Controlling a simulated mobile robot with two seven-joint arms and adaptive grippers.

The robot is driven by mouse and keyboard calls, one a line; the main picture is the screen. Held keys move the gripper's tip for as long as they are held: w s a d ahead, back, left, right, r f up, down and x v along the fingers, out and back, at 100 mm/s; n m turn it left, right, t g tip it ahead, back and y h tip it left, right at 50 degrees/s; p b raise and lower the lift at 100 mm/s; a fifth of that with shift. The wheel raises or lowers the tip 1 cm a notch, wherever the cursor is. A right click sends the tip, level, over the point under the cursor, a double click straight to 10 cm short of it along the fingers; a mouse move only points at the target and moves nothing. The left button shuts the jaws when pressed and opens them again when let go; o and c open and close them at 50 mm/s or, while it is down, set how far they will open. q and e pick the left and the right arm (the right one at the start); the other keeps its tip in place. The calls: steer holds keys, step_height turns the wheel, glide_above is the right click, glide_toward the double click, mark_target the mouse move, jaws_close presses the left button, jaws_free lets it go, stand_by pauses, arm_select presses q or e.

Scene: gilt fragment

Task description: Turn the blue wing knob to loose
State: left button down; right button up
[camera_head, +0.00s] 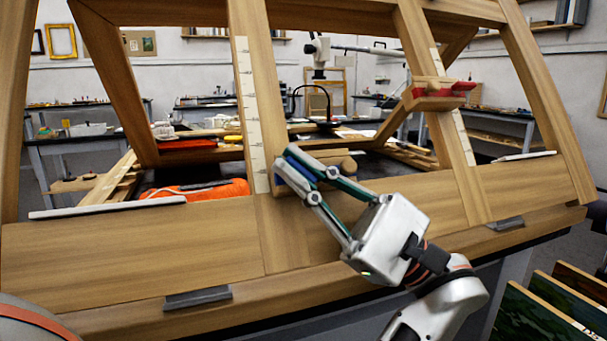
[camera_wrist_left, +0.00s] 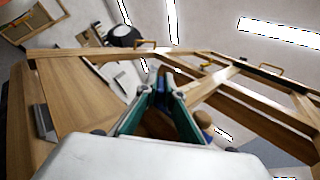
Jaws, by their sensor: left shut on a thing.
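The blue wing knob (camera_head: 293,173) sits at the wooden clamp block (camera_head: 335,160) low on the left ruled upright of the large wooden easel frame. My left gripper (camera_head: 289,164) has its green fingers shut on the knob, and they hide most of it. In the left wrist view, my left gripper (camera_wrist_left: 164,84) shows its fingers converging, with a little blue between them. I cannot tell the knob's exact angle. My right gripper is not in view.
A red wing knob (camera_head: 463,87) sits with another wooden block on the right ruled upright (camera_head: 452,120). A broad wooden board (camera_head: 130,245) crosses below, with grey clips on its lower rail. An orange bundle (camera_head: 205,191) lies behind the frame. Framed pictures lean at lower right.

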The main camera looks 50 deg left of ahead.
arm_select(q)
steer(key=c, duration=2.2)
jaws_free()
steer(key=shift+s, duration=0.1)
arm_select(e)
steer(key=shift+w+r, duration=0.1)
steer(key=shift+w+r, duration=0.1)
